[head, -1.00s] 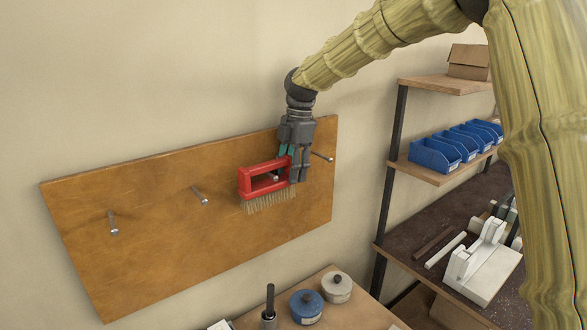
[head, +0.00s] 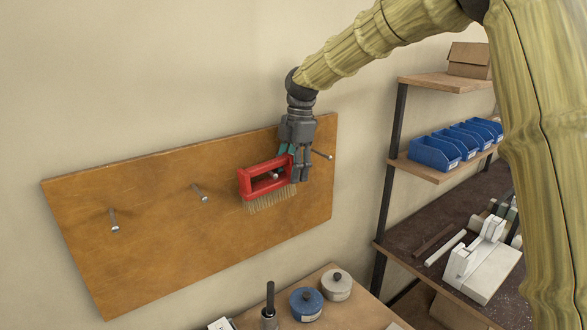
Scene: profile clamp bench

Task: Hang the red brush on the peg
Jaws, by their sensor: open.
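The red brush (head: 244,184) has an open rectangular handle frame and pale bristles pointing down. It is at the pegboard, slightly tilted, with its right side higher. The pale end of a peg (head: 275,175) shows inside the handle opening, so the frame is around this peg. I cannot tell whether the top bar rests on it. My gripper (head: 296,165) is open at the brush's right end, pointing down, with its teal pads beside the top right corner. The fingers hide part of that end, and contact is unclear.
Below stands a bench (head: 345,312) with a blue lidded pot (head: 306,305) and a white one (head: 337,286). Shelves with blue bins (head: 436,153) stand at right.

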